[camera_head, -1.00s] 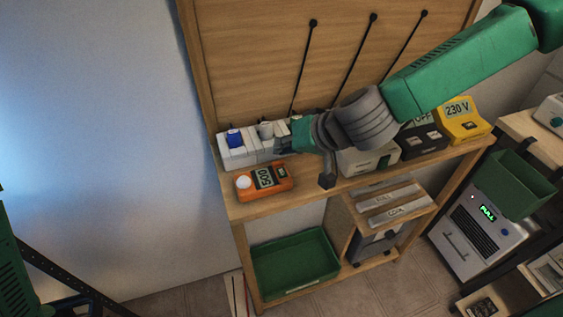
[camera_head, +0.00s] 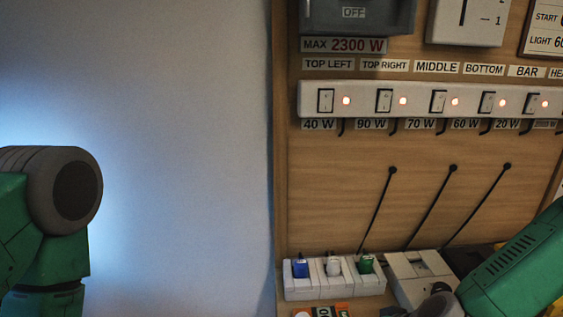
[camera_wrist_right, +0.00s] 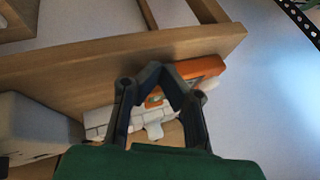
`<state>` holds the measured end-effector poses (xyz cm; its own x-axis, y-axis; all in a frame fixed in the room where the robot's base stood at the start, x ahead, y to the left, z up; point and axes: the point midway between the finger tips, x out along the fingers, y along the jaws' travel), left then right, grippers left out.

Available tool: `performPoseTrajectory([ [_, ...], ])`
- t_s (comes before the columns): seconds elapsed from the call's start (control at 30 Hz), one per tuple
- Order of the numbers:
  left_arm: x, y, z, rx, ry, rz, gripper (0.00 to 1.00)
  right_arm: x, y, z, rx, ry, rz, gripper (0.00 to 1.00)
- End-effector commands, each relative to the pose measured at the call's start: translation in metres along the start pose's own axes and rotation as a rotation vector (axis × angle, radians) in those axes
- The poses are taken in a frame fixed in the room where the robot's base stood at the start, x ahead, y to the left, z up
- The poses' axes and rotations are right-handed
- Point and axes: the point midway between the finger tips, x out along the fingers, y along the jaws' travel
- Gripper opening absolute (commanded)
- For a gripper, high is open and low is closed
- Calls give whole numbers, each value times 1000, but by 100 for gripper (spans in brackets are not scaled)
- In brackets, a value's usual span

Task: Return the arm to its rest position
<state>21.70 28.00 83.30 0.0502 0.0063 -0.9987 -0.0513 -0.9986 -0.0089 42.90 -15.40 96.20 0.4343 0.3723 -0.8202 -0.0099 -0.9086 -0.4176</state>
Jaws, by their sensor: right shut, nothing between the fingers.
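My right arm (camera_head: 515,265) comes in at the lower right of the head view, in front of the shelf. Its wrist is cut off by the bottom edge. In the right wrist view my right gripper (camera_wrist_right: 157,70) is shut with nothing between its fingertips. Beyond the fingers are the shelf edge (camera_wrist_right: 65,72), an orange meter (camera_wrist_right: 203,68) and a white socket block (camera_wrist_right: 97,117). I cannot tell how far the fingers are from these. My left arm (camera_head: 45,225) stands at the left of the head view; its gripper is not in view.
A switch strip (camera_head: 420,118) with several lit red lamps crosses the wooden board (camera_head: 330,200). Sockets with blue (camera_head: 300,268), white (camera_head: 333,266) and green (camera_head: 365,264) plugs stand below. A white box (camera_head: 420,285) is beside the right arm. The left wall is clear.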

Motion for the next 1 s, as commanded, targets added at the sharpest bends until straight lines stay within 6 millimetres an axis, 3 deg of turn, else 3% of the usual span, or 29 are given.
performPoseTrajectory([
  [0.03, 0, 0, 0, 0, 0, 0, 40, 8, 17, 34, -13, -58, 41, 0],
  [0.2, 0, 0, 0, 0, 0, 0, 40, 11, 77, 125, -30, -212, 174, 0],
  [0.3, 0, 0, 0, 0, 0, 0, 40, 1, 112, 169, -44, -289, 250, 0],
  [0.5, 0, 0, 0, 0, 0, 0, 40, -36, 174, 233, -70, -417, 394, 0],
  [0.57, 0, 0, 0, 0, 0, 0, 40, -50, 191, 247, -80, -451, 437, 0],
  [0.6, 17, 0, 0, 0, 2, 0, 40, -30, 193, 246, -79, -433, 424, 0],
  [1.0, 106, 1, 6, 0, 0, 0, 40, 50, 220, 265, -147, -407, 414, 0],
])
